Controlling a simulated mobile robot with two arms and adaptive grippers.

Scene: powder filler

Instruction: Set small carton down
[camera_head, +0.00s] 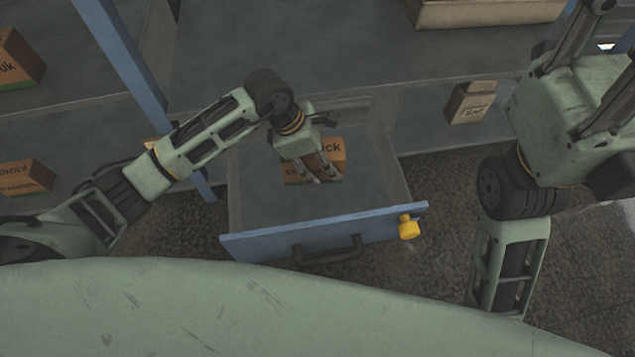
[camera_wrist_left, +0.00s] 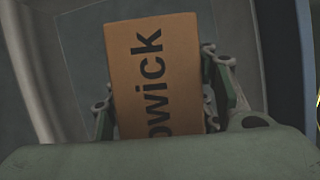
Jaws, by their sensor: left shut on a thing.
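The small carton (camera_head: 333,150) is an orange-brown box with dark lettering and a green lower edge. In the head view it is inside the open drawer (camera_head: 245,195), near its back. My left gripper (camera_head: 318,172) is shut on it from above and hides part of it. In the left wrist view the carton (camera_wrist_left: 155,70) sits between the two fingers (camera_wrist_left: 165,95), with the letters "wick" showing. I cannot tell whether the carton's underside touches the drawer floor. My right arm shows at the right of the head view, but its gripper is not visible.
The drawer has a blue front with a dark handle (camera_head: 328,250) and a yellow knob (camera_head: 409,227). Its floor around the carton is clear. Other cartons stand on shelves at the left (camera_head: 22,178) and right (camera_head: 470,103). A blue post (camera_head: 118,50) rises left of the drawer.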

